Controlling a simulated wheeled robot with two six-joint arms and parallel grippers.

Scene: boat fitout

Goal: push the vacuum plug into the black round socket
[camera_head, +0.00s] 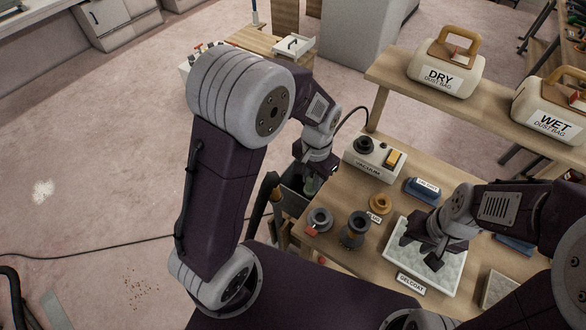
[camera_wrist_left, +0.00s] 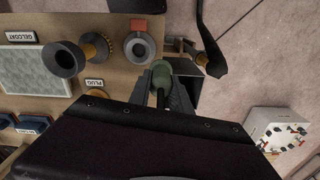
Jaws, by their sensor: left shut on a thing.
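A pale box labelled VACUUM (camera_head: 375,161) stands at the table's far left edge. It has a black round socket (camera_head: 363,145) on top and a yellow switch. A brass round piece (camera_head: 380,203) sits behind a PLUG label; it is partly hidden in the left wrist view (camera_wrist_left: 97,93). My left gripper (camera_head: 312,182) is shut on a green piece (camera_wrist_left: 161,74), left of the VACUUM box, over a dark bin (camera_head: 293,196) beside the table. My right gripper (camera_head: 421,252) is low over the GELCOAT tray (camera_head: 398,262), its fingers apart.
A grey ring (camera_head: 320,219) and a dark round fitting (camera_head: 356,230) stand at the table's near left. A blue block (camera_head: 422,191) lies behind my right gripper. The DRY (camera_head: 445,70) and WET (camera_head: 548,105) dust bags stand on the raised shelf.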

